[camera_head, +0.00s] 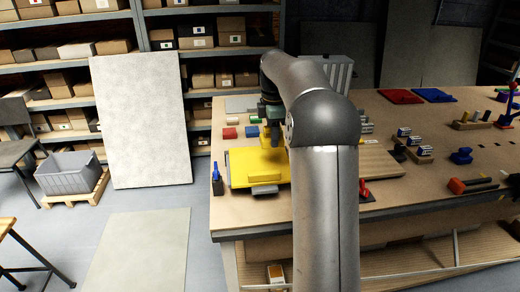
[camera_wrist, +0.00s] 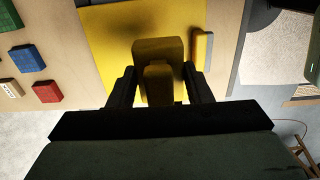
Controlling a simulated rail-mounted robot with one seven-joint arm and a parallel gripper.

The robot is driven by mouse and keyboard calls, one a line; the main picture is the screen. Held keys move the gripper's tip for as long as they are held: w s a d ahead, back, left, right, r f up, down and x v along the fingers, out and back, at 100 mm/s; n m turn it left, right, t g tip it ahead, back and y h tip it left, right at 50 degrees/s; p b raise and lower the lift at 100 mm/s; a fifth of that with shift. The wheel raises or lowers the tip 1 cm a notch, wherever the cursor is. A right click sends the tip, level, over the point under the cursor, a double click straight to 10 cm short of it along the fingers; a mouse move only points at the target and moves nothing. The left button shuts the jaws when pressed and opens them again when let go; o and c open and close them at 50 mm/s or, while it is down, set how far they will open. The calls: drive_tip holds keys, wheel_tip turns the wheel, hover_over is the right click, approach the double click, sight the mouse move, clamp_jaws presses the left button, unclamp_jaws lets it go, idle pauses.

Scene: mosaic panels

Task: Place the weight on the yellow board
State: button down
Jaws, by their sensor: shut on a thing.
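The yellow board (camera_head: 250,165) lies flat near the left front of the workbench. It also fills the middle of the wrist view (camera_wrist: 110,45). The weight (camera_wrist: 158,50) is a yellow block, darker than the board, between the two black fingers of my gripper (camera_wrist: 160,82). My gripper is shut on it. In the head view the weight (camera_head: 267,138) shows under my gripper, over the far right part of the board. My arm hides part of the board's right side. I cannot tell whether the weight touches the board.
A grey block with a yellow part (camera_wrist: 203,47) sits at the board's edge. Red (camera_wrist: 47,91), blue (camera_wrist: 27,58) and green (camera_wrist: 9,18) blocks lie beside the board. A blue clamp-like piece (camera_head: 217,180) stands at its left. A red-handled piece (camera_head: 364,190) stands right of my arm.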

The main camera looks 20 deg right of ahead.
drive_tip(key=w+f, duration=0.1)
drive_tip(key=w+a+f, duration=0.1)
drive_tip(key=f, duration=0.1)
drive_tip(key=w+a+f, duration=0.1)
drive_tip(key=shift+f+p, duration=0.15)
drive_tip(key=shift+p, duration=0.25)
drive_tip(key=f, duration=0.3)
drive_tip(key=shift+w+a, duration=0.2)
drive_tip(key=shift+a, duration=0.05)
drive_tip(key=shift+f, duration=0.45)
drive_tip(key=shift+f, duration=0.15)
drive_tip(key=c, duration=0.7)
unclamp_jaws()
